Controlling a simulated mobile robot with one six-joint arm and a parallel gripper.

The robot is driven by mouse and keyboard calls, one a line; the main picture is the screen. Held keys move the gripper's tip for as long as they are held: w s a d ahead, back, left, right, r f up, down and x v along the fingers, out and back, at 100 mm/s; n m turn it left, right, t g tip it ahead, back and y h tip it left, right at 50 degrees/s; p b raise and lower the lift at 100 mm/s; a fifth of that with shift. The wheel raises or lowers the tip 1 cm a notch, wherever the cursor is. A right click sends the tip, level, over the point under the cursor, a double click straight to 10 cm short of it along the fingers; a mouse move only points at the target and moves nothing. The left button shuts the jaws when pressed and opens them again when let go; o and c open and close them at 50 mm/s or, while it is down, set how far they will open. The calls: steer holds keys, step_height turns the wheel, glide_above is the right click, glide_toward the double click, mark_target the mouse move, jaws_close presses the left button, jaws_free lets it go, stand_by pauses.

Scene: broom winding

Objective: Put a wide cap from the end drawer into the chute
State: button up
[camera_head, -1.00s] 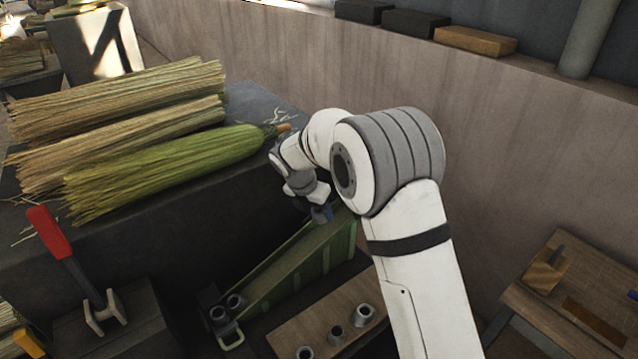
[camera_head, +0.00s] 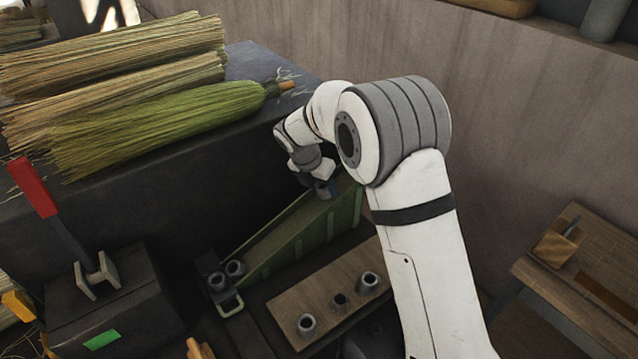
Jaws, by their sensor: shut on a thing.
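My gripper (camera_head: 325,188) is small in the picture, at the upper end of the green chute (camera_head: 300,240). It is shut on a small dark grey-blue thing, apparently a cap, whose width I cannot judge; the fingers partly hide it. The gripper seems to be over the chute's upper end, but I cannot tell if it touches. The chute slopes down to the left. No open end drawer can be made out.
A wooden board (camera_head: 325,295) with several grey caps lies right of the chute. Broom bundles (camera_head: 150,125) cover the dark bench at left. A red-handled tool (camera_head: 62,225) stands on a dark block. A wooden bench (camera_head: 590,265) is at right, a wall behind.

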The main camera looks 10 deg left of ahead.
steer(key=shift+s+d+f+b, duration=0.15)
steer(key=shift+s+f+b, duration=0.2)
steer(key=shift+f, duration=0.45)
steer(key=o, duration=1)
steer(key=shift+s+d, duration=0.1)
steer(key=shift+r, duration=0.15)
steer(key=shift+r+p, duration=0.55)
steer(key=shift+p, duration=0.05)
steer(key=shift+w+r+p, duration=0.45)
steer(key=shift+r+p, duration=0.1)
steer(key=shift+p, duration=0.05)
steer(key=shift+a+r+p, duration=0.15)
steer(key=shift+r+p, duration=0.95)
steer(key=shift+r, duration=0.35)
steer(key=shift+a+r+p, duration=0.1)
steer(key=shift+r+p, duration=0.95)
steer(key=shift+r, duration=0.35)
